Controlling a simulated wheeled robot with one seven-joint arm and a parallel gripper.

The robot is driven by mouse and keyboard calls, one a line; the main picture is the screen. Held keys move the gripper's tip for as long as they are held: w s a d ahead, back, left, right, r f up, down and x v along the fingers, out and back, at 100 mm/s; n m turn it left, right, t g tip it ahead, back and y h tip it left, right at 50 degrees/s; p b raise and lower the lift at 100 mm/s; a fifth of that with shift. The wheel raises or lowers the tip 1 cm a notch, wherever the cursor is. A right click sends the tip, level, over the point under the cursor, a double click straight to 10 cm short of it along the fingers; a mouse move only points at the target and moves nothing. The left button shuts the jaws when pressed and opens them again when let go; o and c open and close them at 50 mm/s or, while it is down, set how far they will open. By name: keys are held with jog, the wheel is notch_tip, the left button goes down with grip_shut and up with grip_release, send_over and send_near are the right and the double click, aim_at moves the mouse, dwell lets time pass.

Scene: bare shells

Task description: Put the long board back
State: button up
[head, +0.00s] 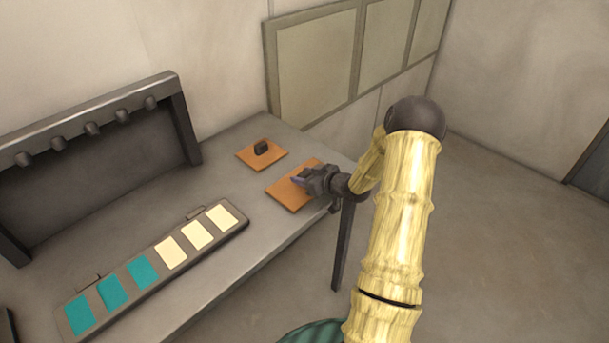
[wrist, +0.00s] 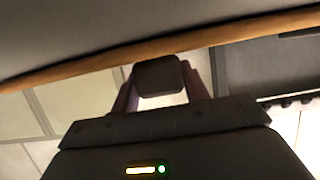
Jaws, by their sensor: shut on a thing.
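A longer flat orange-brown board (head: 285,195) is at the right end of the grey table, partly hidden by my gripper. My gripper (head: 301,183) is over it and shut on its dark knob. In the wrist view the dark knob (wrist: 158,76) sits between my two fingers (wrist: 160,92), and the board (wrist: 70,70) shows as a thin orange strip, edge-on. I cannot tell whether the board touches the table. A smaller orange-brown board (head: 251,158) with a dark knob lies flat just behind and left of it.
A long grey tray (head: 150,285) with teal and cream squares and wire handles lies along the front of the table (head: 215,175). A dark rack (head: 188,128) with several pegs stands at the back left. Pale panels (head: 316,65) hang on the wall.

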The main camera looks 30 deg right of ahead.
jog(key=shift+f, duration=0.15)
jog(key=o, duration=1.1)
jog(key=shift+r, duration=0.25)
jog(key=b+v, duration=0.1)
jog(key=v, duration=1.1)
jog(key=shift+f, duration=0.1)
